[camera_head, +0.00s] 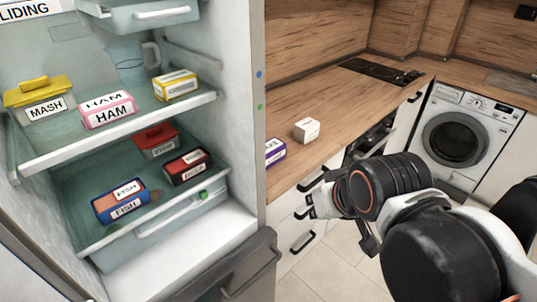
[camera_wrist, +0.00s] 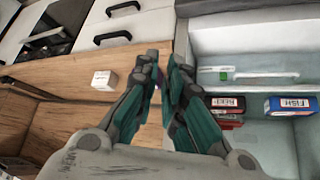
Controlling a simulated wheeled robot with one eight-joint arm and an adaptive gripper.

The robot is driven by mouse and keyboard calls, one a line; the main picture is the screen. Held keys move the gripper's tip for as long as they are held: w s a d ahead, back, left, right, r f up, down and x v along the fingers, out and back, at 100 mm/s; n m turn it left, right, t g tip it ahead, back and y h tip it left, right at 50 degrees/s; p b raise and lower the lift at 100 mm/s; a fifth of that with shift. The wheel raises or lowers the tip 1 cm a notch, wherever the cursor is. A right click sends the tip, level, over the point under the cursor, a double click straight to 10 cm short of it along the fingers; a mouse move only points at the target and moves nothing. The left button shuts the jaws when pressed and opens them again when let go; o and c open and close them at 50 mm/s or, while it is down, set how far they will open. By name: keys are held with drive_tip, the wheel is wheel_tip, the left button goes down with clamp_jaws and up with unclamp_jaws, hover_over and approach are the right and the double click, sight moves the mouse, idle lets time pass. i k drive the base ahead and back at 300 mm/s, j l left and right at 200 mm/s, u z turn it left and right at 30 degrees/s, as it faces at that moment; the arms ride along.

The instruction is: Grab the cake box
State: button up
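No label reading "cake" is legible. Two boxes stand on the wooden counter: a small white-beige box (camera_head: 307,130) with unreadable print, and a white and purple box (camera_head: 275,151), partly cut off by the fridge side. I cannot tell which is the cake box. The pale box also shows left of my gripper in the wrist view (camera_wrist: 104,79). My gripper (camera_head: 308,199) is in front of the counter edge, apart from both boxes. In the wrist view its fingers (camera_wrist: 163,62) are parted and empty, with a bit of purple visible behind the gap.
The open fridge at left holds a yellow MASH tub (camera_head: 40,95), a HAM box (camera_head: 107,111), a yellow box (camera_head: 176,85), a red tub (camera_head: 156,139), a red-black box (camera_head: 187,166) and a blue FISH box (camera_head: 125,201). A washing machine (camera_head: 466,130) stands at right.

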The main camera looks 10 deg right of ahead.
sight(276, 149)
drive_tip(key=i+l+u, duration=0.1)
drive_tip(key=l, duration=0.35)
drive_tip(key=i+l+u, duration=0.1)
drive_tip(key=l, duration=0.4)
drive_tip(key=i+l, duration=0.25)
drive_tip(key=l, duration=0.2)
drive_tip(key=i+l+u, duration=0.15)
drive_tip(key=l, duration=0.35)
drive_tip(key=i+l+u, duration=0.1)
drive_tip(key=l, duration=0.4)
drive_tip(key=i+l+u, duration=0.1)
drive_tip(key=l, duration=0.4)
